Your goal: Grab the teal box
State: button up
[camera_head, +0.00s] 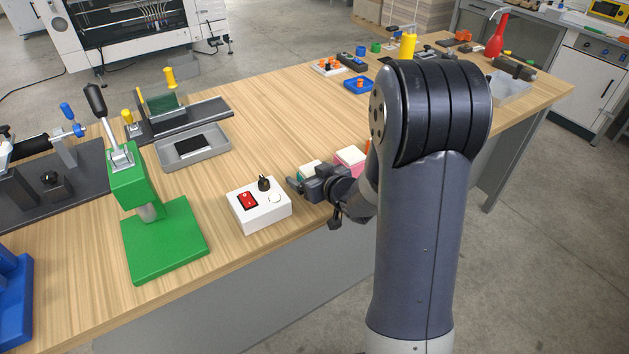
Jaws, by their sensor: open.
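The teal box (308,169) lies on the wooden table, just behind my gripper in the camera_head view. Only its top and upper left part show; my gripper and wrist hide the rest. My gripper (314,203) is open near the table's front edge, its fingers spread on the near side of the box. I see nothing between the fingers. I cannot tell whether any part of it touches the box.
A pink box (350,157) stands right of the teal one, partly hidden by my arm. A white switch box (262,212) with a red rocker stands close left of my gripper. A green press (160,235) and grey tray (193,148) are farther left. The table's middle is clear.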

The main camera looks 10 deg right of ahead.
jog(key=c, duration=1.1)
